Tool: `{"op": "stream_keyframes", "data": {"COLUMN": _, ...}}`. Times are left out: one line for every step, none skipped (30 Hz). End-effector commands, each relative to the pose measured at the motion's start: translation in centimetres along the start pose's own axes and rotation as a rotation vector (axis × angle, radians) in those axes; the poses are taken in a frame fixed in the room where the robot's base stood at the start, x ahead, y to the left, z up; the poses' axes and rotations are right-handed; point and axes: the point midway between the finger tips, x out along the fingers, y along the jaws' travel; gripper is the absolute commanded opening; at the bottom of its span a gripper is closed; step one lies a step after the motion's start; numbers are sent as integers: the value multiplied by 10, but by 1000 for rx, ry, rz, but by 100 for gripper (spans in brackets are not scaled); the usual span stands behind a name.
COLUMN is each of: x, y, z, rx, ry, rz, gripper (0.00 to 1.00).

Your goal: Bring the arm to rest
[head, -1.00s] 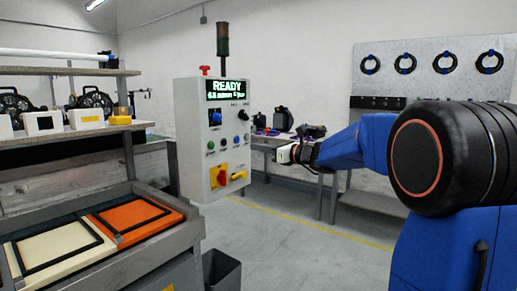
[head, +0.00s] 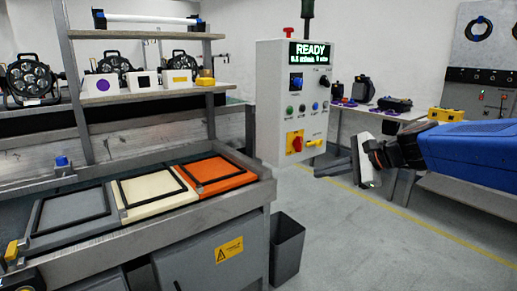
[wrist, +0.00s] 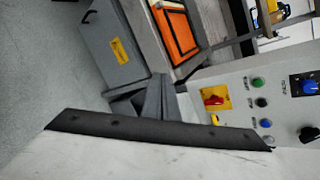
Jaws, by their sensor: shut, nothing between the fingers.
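My blue arm reaches in from the right edge in the head view, bent at a dark wrist. My gripper (head: 342,166) is at its end, in the air to the right of the grey control panel (head: 268,105), with nothing held. In the wrist view the dark fingers (wrist: 152,98) are together beyond a white housing with a black edge. The control panel also shows at the right of the wrist view (wrist: 282,88). The gripper looks apart from the panel and from the tables.
A workbench (head: 262,190) with grey, cream and orange framed pads stands at the left, under a shelf (head: 150,97) holding lamps and boxes. A dark bin (head: 287,250) stands beside it. A back table (head: 375,116) is behind my arm. The floor at lower right is clear.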

Motion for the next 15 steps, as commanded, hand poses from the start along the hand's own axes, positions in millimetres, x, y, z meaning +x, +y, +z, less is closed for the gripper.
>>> {"op": "stream_keyframes", "data": {"x": -6, "y": 25, "z": 5, "rx": -93, "ry": 26, "rz": 44, "gripper": 0}}
{"op": "stream_keyframes", "data": {"x": -9, "y": 40, "z": 7, "rx": -152, "ry": 43, "rz": 74, "gripper": 0}}
{"op": "stream_keyframes", "data": {"x": -13, "y": 60, "z": 7, "rx": -232, "ry": 65, "rz": 114, "gripper": 0}}
{"op": "stream_keyframes", "data": {"x": -17, "y": 75, "z": 7, "rx": -291, "ry": 80, "rz": 144, "gripper": 0}}
{"op": "stream_keyframes", "data": {"x": -21, "y": 89, "z": 6, "rx": -350, "ry": 96, "rz": 175, "gripper": 0}}
{"op": "stream_keyframes", "data": {"x": -27, "y": 108, "z": 5, "rx": -430, "ry": 115, "rz": 216, "gripper": 0}}
{"op": "stream_keyframes", "data": {"x": -31, "y": 122, "z": 4, "rx": -489, "ry": 129, "rz": 248, "gripper": 0}}
{"op": "stream_keyframes", "data": {"x": -36, "y": 135, "z": 2, "rx": -548, "ry": 142, "rz": 279, "gripper": 0}}
{"op": "stream_keyframes", "data": {"x": -43, "y": 153, "z": -1, "rx": -627, "ry": 159, "rz": 322, "gripper": 0}}
{"op": "stream_keyframes", "data": {"x": -48, "y": 166, "z": -4, "rx": -687, "ry": 172, "rz": 355, "gripper": 0}}
{"op": "stream_keyframes", "data": {"x": -53, "y": 179, "z": -7, "rx": -746, "ry": 183, "rz": 387, "gripper": 0}}
{"op": "stream_keyframes", "data": {"x": -61, "y": 195, "z": -11, "rx": -825, "ry": 198, "rz": 431, "gripper": 0}}
{"op": "stream_keyframes", "data": {"x": -67, "y": 207, "z": -16, "rx": -883, "ry": 208, "rz": 465, "gripper": 0}}
{"op": "stream_keyframes", "data": {"x": -73, "y": 218, "z": -19, "rx": -942, "ry": 219, "rz": 499, "gripper": 0}}
{"op": "stream_keyframes", "data": {"x": -81, "y": 233, "z": -25, "rx": -1018, "ry": 231, "rz": 544, "gripper": 0}}
